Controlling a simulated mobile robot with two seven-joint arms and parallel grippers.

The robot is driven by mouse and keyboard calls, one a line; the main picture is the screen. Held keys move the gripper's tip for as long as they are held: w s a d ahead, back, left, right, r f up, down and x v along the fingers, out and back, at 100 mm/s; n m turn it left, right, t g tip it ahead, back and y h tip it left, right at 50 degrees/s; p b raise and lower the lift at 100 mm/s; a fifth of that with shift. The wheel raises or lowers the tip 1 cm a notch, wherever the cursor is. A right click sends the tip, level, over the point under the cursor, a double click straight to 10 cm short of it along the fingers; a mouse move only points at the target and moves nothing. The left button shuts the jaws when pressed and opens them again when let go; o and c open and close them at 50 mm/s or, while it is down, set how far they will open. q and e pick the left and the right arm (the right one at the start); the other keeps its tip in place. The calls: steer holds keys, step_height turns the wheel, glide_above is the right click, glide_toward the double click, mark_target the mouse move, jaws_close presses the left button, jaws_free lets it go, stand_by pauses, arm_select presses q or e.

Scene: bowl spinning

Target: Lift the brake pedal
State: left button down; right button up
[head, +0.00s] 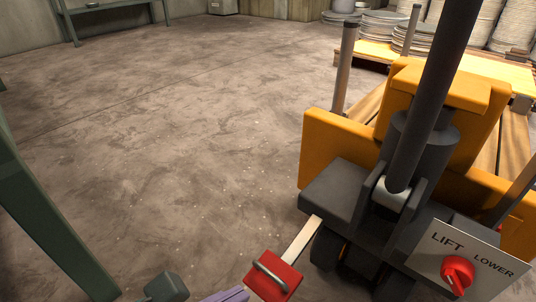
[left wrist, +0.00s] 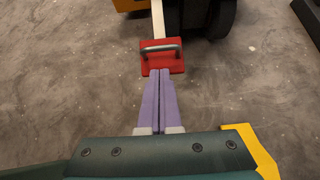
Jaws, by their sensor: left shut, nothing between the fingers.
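The brake pedal (head: 284,271) is a red block with a grey metal bar across it. It sits at the end of a pale lever (head: 302,240) that comes out from the base of the yellow pallet jack (head: 343,158). The pedal also shows in the left wrist view (left wrist: 157,63). My left gripper (left wrist: 159,73) has purple fingers pressed together with nothing between them. Its tips are at the pedal's near edge; I cannot tell whether they touch it. In the head view only a bit of the left gripper (head: 236,296) shows at the bottom edge. My right gripper is not in view.
A panel marked LIFT and LOWER with a red knob (head: 457,271) is right of the pedal. Dark wheels (head: 326,247) are close beside the pedal lever. Stacked plates (head: 381,30) stand on pallets at the back right. The concrete floor (head: 180,130) to the left is clear.

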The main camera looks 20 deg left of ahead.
mark_target(256, 285)
arm_select(q)
steer(key=b+x, duration=0.3)
steer(key=x, duration=0.3)
steer(key=shift+d+f, duration=0.1)
